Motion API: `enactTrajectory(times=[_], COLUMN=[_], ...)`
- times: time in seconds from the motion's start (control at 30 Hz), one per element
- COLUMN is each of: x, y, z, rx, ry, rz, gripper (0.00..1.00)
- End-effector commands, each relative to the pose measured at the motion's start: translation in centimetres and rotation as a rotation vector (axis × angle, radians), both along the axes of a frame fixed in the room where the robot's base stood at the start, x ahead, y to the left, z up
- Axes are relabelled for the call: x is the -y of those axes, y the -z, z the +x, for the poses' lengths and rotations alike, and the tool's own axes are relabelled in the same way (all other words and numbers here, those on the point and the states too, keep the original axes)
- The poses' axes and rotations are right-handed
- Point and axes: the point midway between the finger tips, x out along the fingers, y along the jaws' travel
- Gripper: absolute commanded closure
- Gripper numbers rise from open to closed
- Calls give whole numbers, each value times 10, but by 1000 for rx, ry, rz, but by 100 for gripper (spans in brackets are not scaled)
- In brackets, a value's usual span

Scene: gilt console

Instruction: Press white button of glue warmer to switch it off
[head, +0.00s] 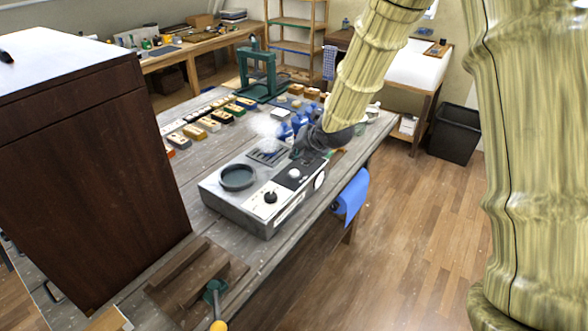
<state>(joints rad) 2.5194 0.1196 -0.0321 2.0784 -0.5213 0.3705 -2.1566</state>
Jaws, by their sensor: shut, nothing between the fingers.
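The glue warmer (235,208) is a grey box on the workbench, with a round dark well (238,177) at its left. On its top are a black panel with a white button (294,173) and a white panel with a black knob (270,197). A round white dial sits at its right end. My gripper (297,154) is shut and empty, pointing down just behind the white button. From this view I cannot tell whether its tip touches the warmer. The arm comes down from the upper right.
A tall dark wooden cabinet (95,170) stands at the left. Several small coloured blocks and a green press (259,72) are behind the warmer. A wooden clamp piece (196,277) lies in front. A blue cloth (352,196) hangs at the bench's right edge.

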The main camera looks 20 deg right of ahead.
Motion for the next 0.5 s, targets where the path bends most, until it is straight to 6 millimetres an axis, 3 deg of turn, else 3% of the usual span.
enactTrajectory(times=[0.5], x=[0], y=[-34], z=[0], rx=[0], ry=[-1], rz=[-1], gripper=[100])
